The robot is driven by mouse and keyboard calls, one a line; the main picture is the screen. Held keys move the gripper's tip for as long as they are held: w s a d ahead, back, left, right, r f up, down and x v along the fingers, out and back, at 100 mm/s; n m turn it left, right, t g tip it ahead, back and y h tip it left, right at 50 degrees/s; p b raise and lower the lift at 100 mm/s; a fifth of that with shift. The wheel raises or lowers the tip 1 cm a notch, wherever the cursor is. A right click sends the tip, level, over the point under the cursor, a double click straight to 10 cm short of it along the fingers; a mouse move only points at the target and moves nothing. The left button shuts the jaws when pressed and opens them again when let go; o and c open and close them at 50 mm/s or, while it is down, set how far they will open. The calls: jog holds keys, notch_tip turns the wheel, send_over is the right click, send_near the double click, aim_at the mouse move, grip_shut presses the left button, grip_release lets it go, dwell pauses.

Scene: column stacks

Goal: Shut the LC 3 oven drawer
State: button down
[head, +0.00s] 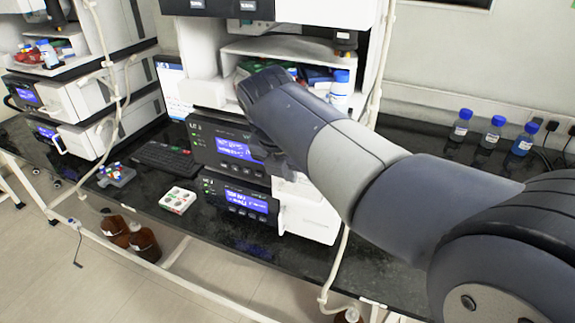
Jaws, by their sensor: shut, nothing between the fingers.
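The middle column stack has two dark-fronted units with blue displays, an upper one (218,146) and a lower one (236,200). My gripper (277,157) is shut and empty in front of the stack, mostly hidden by my wrist. I cannot tell whether it touches the front.
A keyboard (164,158), a blue vial rack (116,174) and a white tray (178,200) lie on the black bench (200,235). Another stack (88,95) stands at left. Blue-capped bottles (491,132) stand at the back right. Brown bottles (144,242) are below the bench.

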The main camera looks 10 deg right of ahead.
aim_at(297, 185)
jog(key=shift+x, duration=2.25)
jog(key=shift+w+d+r+p, duration=0.2)
jog(key=shift+w+d+p, duration=0.15)
jog(key=shift+w+p, duration=0.15)
jog(key=shift+w+d+f+p, duration=0.2)
jog(key=shift+w+d+p, duration=0.2)
jog(key=shift+w, duration=0.15)
